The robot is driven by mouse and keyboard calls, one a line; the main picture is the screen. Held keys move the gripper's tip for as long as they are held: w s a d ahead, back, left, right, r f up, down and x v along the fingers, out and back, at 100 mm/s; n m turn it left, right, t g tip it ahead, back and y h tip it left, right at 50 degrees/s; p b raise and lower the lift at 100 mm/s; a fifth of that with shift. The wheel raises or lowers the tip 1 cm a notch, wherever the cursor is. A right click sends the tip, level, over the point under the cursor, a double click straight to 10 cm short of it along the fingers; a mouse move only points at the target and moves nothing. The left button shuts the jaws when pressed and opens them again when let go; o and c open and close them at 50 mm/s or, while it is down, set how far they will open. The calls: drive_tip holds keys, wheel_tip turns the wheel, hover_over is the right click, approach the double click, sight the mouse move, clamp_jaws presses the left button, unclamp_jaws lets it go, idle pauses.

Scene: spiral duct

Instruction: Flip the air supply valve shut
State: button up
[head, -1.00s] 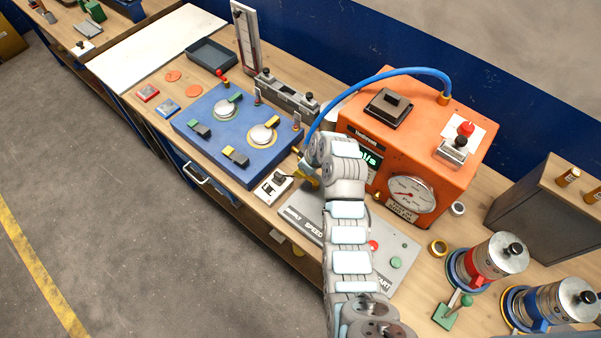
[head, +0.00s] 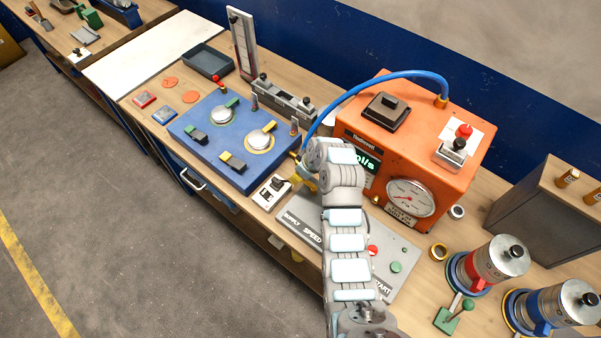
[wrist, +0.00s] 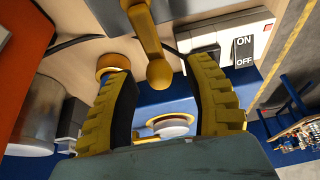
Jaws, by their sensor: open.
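The yellow valve lever (wrist: 148,35) with a round ball end shows at the top middle of the wrist view. It hangs down between the two fingers of my gripper (wrist: 160,75), which is open with black pads and yellow ribbed backs. The ball lies in the gap, and I see no clear contact with either finger. In the head view, a yellow part (head: 306,183) shows beside my wrist, near the lower end of the blue hose. My arm hides much of that spot, and I cannot tell valve from finger there.
An orange box (head: 457,180) with a gauge stands right of my wrist. A blue panel (head: 205,158) with knobs and toggles lies to the left. A small white switch box (head: 271,190) sits close by; an ON/OFF plate (wrist: 243,52) shows in the wrist view. A grey control plate lies under my arm.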

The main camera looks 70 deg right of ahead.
sight(311, 184)
drive_tip(key=v, duration=1.2)
idle(0.7)
